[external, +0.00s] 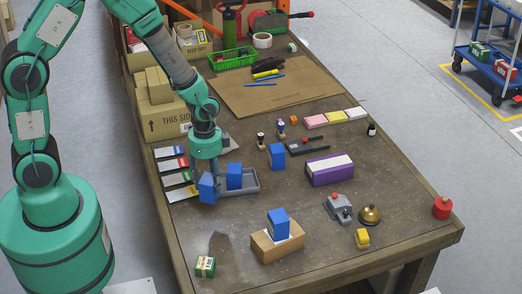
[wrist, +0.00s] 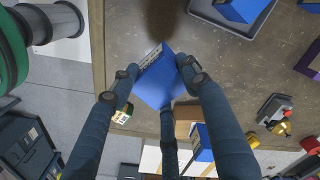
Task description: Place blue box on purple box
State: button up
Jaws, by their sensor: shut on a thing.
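My gripper (wrist: 160,78) is shut on a blue box (wrist: 158,92), with fingers on its sides; the box is tilted in the wrist view. In the external view the held blue box (external: 207,188) hangs below my wrist, at the left end of a grey tray. The purple box (external: 330,174), with a white top, lies on the table to the right, well apart from my gripper. It shows in part at the right edge of the wrist view (wrist: 310,62). My fingers are mostly hidden in the external view.
Another blue box (external: 234,176) stands in the grey tray (external: 250,188), one (external: 277,155) on the table, and one (external: 278,223) on a cardboard box (external: 265,246). A grey device (external: 338,208), a bell (external: 369,215) and a yellow block (external: 362,239) stand in front of the purple box.

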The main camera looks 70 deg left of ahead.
jog(key=w+a+m+p, duration=0.2)
jog(key=w+m, duration=0.3)
jog(key=w, duration=0.7)
jog(key=w+a+r+m+p, duration=0.1)
jog(key=w+m, duration=0.4)
jog(key=w, duration=0.7)
jog(key=shift+w+a+r+m+p, duration=0.15)
jog(key=shift+a+r+m+p, duration=0.2)
jog(key=shift+a+p, duration=0.6)
jog(key=shift+d, duration=0.1)
send_over(315, 166)
jog(key=shift+d+f+p, duration=0.1)
jog(key=shift+f+p, duration=0.3)
jog(key=shift+f, duration=0.45)
jog(key=shift+f, duration=1.7)
jog(key=shift+f, duration=0.15)
